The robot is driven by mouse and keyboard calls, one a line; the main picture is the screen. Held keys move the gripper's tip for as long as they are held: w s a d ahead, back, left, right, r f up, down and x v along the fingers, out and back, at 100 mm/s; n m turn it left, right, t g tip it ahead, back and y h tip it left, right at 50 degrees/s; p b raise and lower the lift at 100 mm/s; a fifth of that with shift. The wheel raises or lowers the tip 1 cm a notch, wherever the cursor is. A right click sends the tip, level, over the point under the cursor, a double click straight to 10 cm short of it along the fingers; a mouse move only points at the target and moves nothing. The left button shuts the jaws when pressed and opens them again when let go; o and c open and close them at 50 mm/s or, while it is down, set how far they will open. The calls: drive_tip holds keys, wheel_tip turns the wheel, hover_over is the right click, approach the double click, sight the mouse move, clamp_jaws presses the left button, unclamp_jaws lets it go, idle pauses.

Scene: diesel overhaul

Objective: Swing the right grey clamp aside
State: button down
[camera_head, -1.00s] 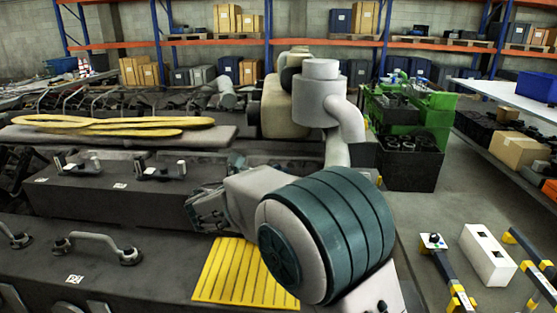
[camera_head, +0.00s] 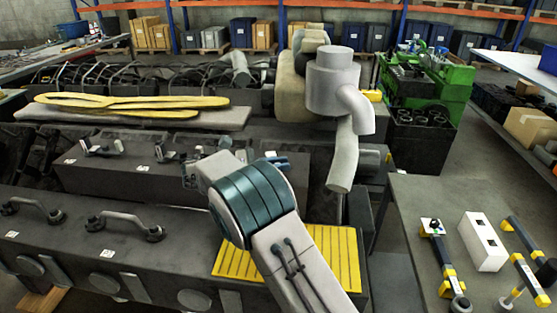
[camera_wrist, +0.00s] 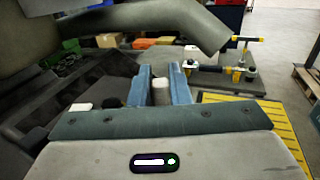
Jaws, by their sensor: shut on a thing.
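My gripper (camera_wrist: 162,88) has its two blue fingers closed around a pale grey upright post, which I take to be the right grey clamp's handle (camera_wrist: 160,92). In the head view my gripper (camera_head: 275,162) is above the right part of the dark engine cover (camera_head: 75,170); its wrist and arm hide most of what it holds. Another grey clamp (camera_head: 100,147) with a pale handle sits on the cover at left. A similar one (camera_head: 172,158) sits right of it. The clamp's base is hidden in both views.
A grey pipe elbow (camera_head: 344,150) hangs just right of my gripper and crosses the upper wrist view (camera_wrist: 175,25). A yellow ribbed plate (camera_head: 335,255) lies below my arm. A grey table (camera_head: 440,205) with tools and a white block (camera_head: 482,241) stands at right.

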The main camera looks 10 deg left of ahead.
idle(0.3)
drive_tip(key=c, duration=1.4)
unclamp_jaws()
drive_tip(key=shift+o, duration=0.2)
drive_tip(key=b+v, duration=0.1)
drive_tip(key=v, duration=1.3)
